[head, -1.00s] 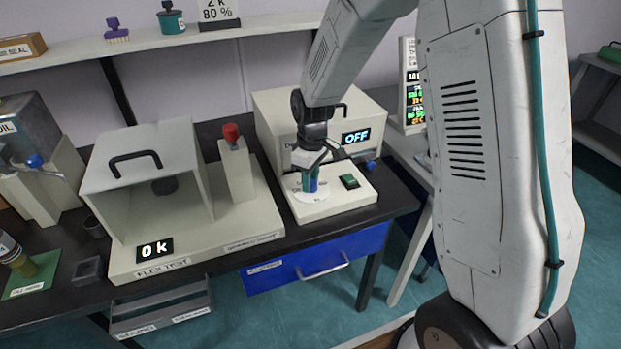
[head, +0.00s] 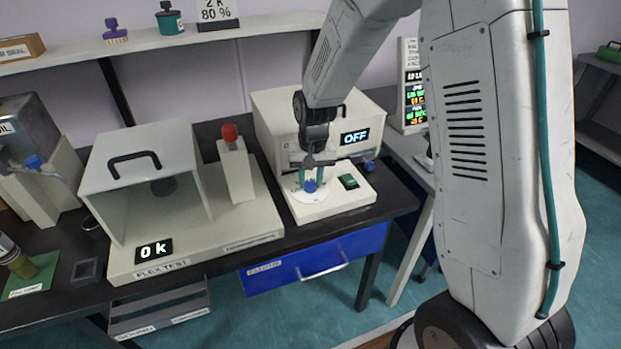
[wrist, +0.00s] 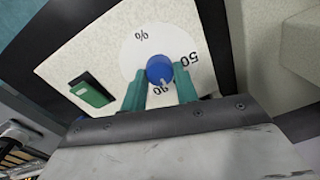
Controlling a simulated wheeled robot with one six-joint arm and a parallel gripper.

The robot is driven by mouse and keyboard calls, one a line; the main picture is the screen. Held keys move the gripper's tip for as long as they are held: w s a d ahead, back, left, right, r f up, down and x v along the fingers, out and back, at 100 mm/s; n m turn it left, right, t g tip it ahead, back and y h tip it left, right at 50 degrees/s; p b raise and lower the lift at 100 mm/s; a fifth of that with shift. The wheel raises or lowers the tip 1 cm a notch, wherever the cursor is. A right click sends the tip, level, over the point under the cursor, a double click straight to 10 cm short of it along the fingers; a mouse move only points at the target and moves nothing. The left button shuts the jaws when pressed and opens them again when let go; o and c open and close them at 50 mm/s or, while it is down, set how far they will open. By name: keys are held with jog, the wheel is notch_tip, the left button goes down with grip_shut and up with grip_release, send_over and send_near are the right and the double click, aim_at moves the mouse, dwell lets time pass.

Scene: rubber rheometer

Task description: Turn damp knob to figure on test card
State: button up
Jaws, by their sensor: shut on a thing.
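The test card (head: 217,10) on the shelf reads 2 k 80 %. The damp knob (head: 310,186) is blue and sits on a white dial at the front of the cream machine. In the wrist view the knob (wrist: 158,68) has a pale pointer mark toward the bottom of the picture, near the figure 90. The dial (wrist: 137,62) also shows a % sign and the figure 50, upside down or slanted. My gripper (head: 311,182) points down at the dial. In the wrist view its teal fingers (wrist: 160,80) are shut on the knob, one at each side.
The machine's display (head: 355,136) reads OFF. A green switch (head: 348,181) is close to the right of the dial. The flex test machine (head: 143,195), showing 0 k, stands to the left with a red-topped post (head: 230,134). A blue drawer (head: 318,262) hangs below the bench.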

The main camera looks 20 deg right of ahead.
aim_at(312, 182)
jog(key=shift+m, duration=2.3)
jog(key=o, duration=1)
jog(key=shift+c, duration=0.2)
jog(key=shift+r, duration=0.1)
jog(key=r, duration=0.7)
jog(key=shift+s+d+r, duration=0.15)
jog(key=shift+d+r, duration=0.05)
jog(key=shift+r, duration=0.15)
